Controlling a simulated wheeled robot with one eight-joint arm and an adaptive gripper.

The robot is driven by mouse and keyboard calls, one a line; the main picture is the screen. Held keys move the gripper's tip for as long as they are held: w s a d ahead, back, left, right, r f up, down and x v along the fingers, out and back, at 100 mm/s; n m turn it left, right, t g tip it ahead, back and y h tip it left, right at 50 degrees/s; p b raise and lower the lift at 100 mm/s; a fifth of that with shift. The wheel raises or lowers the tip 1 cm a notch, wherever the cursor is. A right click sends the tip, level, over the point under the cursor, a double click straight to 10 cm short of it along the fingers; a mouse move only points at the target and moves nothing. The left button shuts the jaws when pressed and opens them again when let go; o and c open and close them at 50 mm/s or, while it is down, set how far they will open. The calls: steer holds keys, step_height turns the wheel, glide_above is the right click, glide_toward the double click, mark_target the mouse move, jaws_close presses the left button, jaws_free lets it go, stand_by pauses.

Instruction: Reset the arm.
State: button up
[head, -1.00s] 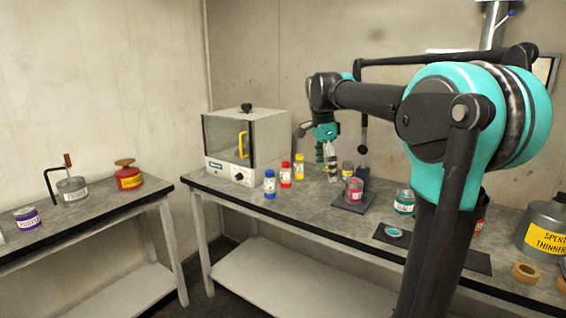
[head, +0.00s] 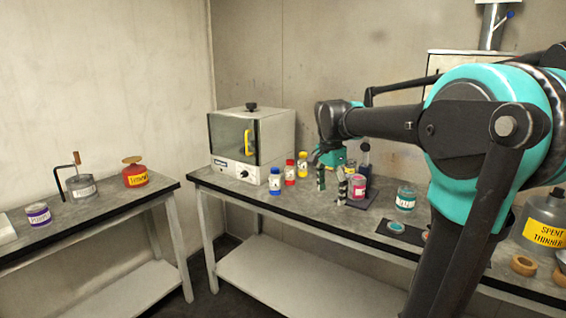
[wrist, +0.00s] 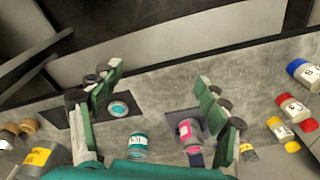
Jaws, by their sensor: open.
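My gripper (head: 331,184) is open above the long bench in the head view, its two striped fingers apart. It is just left of a pink-labelled jar (head: 358,188) standing on a dark mat (head: 366,201). In the wrist view my gripper (wrist: 158,82) also shows open, with only bare bench top between the fingertips. The pink-labelled jar (wrist: 188,131) and a teal-labelled jar (wrist: 138,145) appear lower in that view. Nothing is held. My arm hides part of the bench's right side in the head view.
Blue (head: 274,181), red (head: 290,173) and yellow (head: 303,163) bottles stand left of my gripper, beside a small oven (head: 230,147). A teal-labelled jar (head: 406,198), tape roll (head: 523,265) and spent thinner can (head: 546,232) are to the right. The side bench (head: 110,216) holds several cans.

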steer(key=s+d+f+n+t+y, duration=0.1)
steer(key=s+d+f+n+t, duration=0.2)
steer(key=s+f+n, duration=0.9)
steer(key=s+d+f, duration=0.1)
steer(key=s+f, duration=0.7)
steer(key=f, duration=0.3)
steer(key=shift+f, duration=0.35)
